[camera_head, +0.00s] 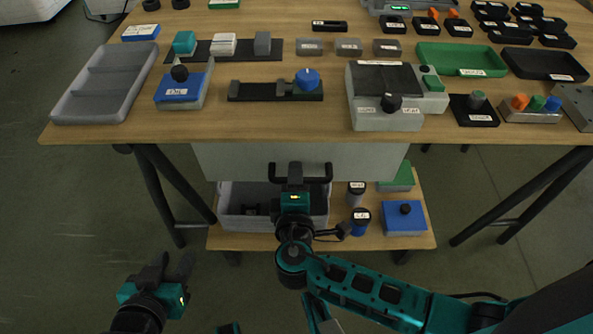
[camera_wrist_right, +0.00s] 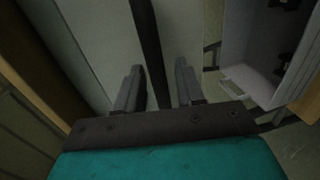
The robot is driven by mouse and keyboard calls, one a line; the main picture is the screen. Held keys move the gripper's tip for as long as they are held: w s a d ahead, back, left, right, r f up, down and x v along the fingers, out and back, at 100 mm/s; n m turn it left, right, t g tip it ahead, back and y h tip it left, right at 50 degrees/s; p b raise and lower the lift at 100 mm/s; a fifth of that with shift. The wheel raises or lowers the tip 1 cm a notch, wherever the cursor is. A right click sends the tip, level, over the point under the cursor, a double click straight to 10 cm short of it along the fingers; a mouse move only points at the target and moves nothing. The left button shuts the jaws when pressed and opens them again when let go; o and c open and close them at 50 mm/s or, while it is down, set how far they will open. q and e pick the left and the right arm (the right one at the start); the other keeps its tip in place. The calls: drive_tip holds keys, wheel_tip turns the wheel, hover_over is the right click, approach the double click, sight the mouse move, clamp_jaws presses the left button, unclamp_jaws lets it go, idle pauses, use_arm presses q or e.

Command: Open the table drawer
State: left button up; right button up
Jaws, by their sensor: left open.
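The table drawer (camera_head: 230,162) is a pale grey front under the wooden table's near edge, and it looks closed. Its dark bar handle (camera_head: 318,179) sticks out from the middle of the front. My right gripper (camera_head: 295,170) is at the left part of the handle. In the right wrist view, the handle (camera_wrist_right: 149,45) passes between the two fingers of my right gripper (camera_wrist_right: 158,88). The fingers are apart, with a gap between the bar and the right finger. My left gripper (camera_head: 172,265) is open and empty, low at the left, away from the drawer.
The wooden tabletop (camera_head: 330,137) holds a grey tray (camera_head: 62,108), a blue-lidded box (camera_head: 184,92) and several fixtures. On a low shelf (camera_head: 330,241) below the drawer stand a grey bin (camera_head: 230,222), dark jars and a blue box (camera_head: 404,218). Black table legs flank the drawer.

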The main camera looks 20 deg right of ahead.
drive_tip(key=shift+c, duration=0.4)
clamp_jaws()
